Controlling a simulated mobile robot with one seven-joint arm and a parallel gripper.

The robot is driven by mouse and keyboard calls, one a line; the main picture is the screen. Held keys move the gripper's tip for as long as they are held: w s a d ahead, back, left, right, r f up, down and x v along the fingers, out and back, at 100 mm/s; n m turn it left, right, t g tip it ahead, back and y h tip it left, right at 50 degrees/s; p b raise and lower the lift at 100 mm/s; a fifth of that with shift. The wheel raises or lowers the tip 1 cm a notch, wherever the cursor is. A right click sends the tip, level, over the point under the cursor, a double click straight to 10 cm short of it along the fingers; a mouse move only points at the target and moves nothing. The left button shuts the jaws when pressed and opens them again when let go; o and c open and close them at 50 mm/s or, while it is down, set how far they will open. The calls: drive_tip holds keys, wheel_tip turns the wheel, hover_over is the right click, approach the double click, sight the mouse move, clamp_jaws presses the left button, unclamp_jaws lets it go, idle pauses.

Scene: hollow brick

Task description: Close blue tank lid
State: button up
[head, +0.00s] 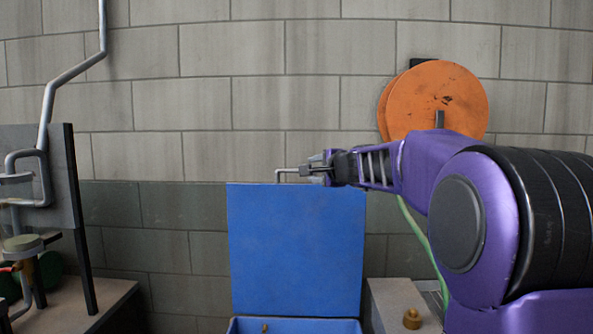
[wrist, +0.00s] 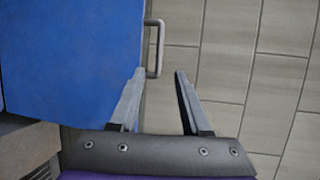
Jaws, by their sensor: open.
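The blue tank lid (head: 295,245) stands open and upright above the blue tank (head: 340,326), whose top rim shows at the bottom of the head view. A thin grey handle (head: 278,174) sticks up from the lid's top edge. My gripper (head: 308,168) is at the lid's top edge, just right of the handle. In the wrist view the lid (wrist: 65,60) fills the left side, and the handle (wrist: 160,40) stands out from its edge. My open gripper (wrist: 160,73) has a finger to either side of the handle's near end in the picture. I cannot tell whether they touch.
An orange disc (head: 440,98) is mounted on the block wall (head: 210,60). A ledge with a brass knob (head: 412,318) stands right of the tank. At left are a grey pipe (head: 70,72), a panel (head: 38,165) and a bench (head: 85,300). A green hose (head: 412,225) hangs behind my arm.

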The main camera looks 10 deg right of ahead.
sight(297, 171)
drive_tip(key=p+x, duration=0.5)
drive_tip(key=x, duration=0.7)
drive_tip(key=shift+w, duration=0.45)
drive_tip(key=shift+p+x, duration=0.55)
drive_tip(key=shift+x, duration=0.25)
drive_tip(key=shift+f, duration=0.1)
drive_tip(key=shift+c, duration=0.3)
clamp_jaws()
